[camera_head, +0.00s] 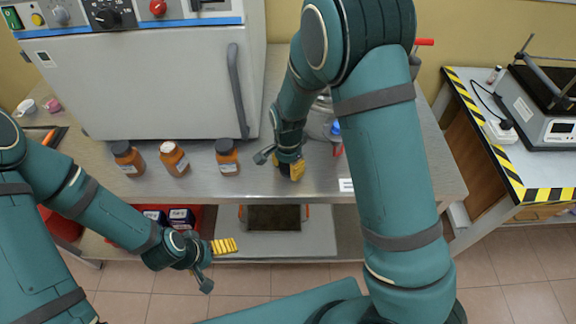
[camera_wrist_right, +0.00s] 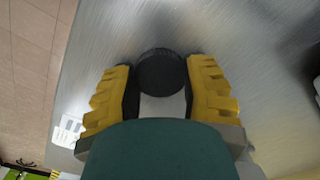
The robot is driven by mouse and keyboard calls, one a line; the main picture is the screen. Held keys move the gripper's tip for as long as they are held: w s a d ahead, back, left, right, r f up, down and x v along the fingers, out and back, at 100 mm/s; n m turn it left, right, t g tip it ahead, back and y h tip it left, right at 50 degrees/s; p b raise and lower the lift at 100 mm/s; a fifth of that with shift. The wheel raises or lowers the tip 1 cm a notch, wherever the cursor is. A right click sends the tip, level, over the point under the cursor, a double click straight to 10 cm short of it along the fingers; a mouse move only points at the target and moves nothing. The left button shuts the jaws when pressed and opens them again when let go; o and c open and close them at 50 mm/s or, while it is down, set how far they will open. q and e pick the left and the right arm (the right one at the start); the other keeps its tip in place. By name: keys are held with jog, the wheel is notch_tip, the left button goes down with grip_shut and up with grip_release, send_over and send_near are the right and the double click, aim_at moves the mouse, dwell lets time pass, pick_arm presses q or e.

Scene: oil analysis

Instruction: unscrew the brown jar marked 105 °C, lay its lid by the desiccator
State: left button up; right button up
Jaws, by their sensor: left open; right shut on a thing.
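Three brown jars stand in a row on the steel bench: a left jar (camera_head: 128,158), a middle jar (camera_head: 174,159) and a right jar (camera_head: 227,156). Their labels are too small to read. My right gripper (camera_head: 291,170) is low over the bench, right of the jars, shut on a round black lid (camera_wrist_right: 162,72). I cannot tell whether the lid touches the bench. The glass desiccator (camera_head: 322,112) is partly hidden behind my right arm. My left gripper (camera_head: 224,246) is open and empty before the bench.
A large white oven (camera_head: 150,80) stands behind the jars. Red bins (camera_head: 190,214) are on the shelf below. A side table with striped edge (camera_head: 485,130) is at right. Bare bench (camera_head: 255,185) lies between right jar and right gripper.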

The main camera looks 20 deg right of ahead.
aim_at(288, 168)
jog(key=o, duration=1.2)
notch_tip(288, 168, up, 12)
jog(key=p, duration=0.3)
jog(key=shift+r, duration=0.15)
